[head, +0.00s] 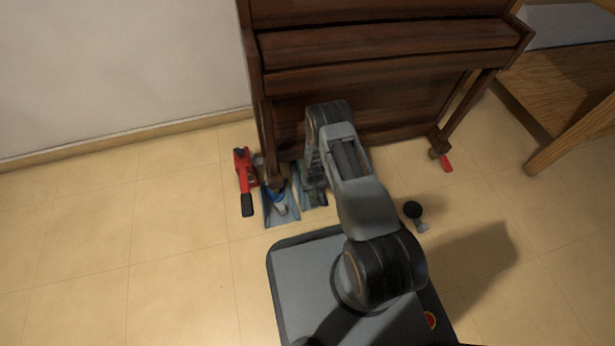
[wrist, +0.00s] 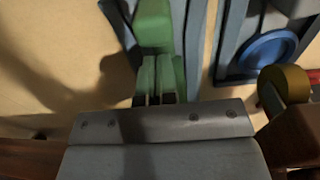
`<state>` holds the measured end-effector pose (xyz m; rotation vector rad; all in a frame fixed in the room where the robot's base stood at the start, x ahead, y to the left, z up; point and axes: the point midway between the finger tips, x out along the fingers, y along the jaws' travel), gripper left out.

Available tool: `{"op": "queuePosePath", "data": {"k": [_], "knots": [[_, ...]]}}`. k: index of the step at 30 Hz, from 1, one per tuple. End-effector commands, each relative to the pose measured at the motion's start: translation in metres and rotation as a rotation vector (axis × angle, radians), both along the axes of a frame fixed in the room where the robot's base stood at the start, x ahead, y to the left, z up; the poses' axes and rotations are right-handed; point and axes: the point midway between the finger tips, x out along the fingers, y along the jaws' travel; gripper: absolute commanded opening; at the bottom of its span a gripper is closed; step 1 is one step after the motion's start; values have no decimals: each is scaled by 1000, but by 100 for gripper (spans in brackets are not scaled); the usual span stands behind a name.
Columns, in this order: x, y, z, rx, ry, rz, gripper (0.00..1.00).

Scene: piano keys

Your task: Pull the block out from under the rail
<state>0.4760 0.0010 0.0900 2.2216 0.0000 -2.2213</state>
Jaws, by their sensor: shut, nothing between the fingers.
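My gripper (head: 315,178) is low at the piano's front, over a grey-blue tray, partly hidden by my arm. In the wrist view, small dark tips (wrist: 155,99) show past the grey plate; the fingers look shut and empty. A green piece (wrist: 155,28) lies just beyond them; I cannot tell whether it touches them. The lower edge of the dark wooden piano (head: 400,125) runs behind my arm. I cannot make out a block under it for certain; the space there is dark and partly covered. A small red block (head: 446,163) lies by the right front castor.
A black knob-like thing (head: 413,210) lies right of my arm. A wooden bench (head: 545,95) is far right. The left floor is clear.

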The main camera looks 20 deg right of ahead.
Motion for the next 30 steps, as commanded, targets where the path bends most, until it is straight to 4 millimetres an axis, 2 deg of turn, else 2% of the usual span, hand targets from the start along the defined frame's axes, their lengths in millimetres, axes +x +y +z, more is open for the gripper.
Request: {"op": "queuePosePath", "data": {"k": [9,14,30], "knots": [[6,0,0,0,-1,0,0],[6,0,7,0,0,0,0],[6,0,71,0,-1,0,0]]}}
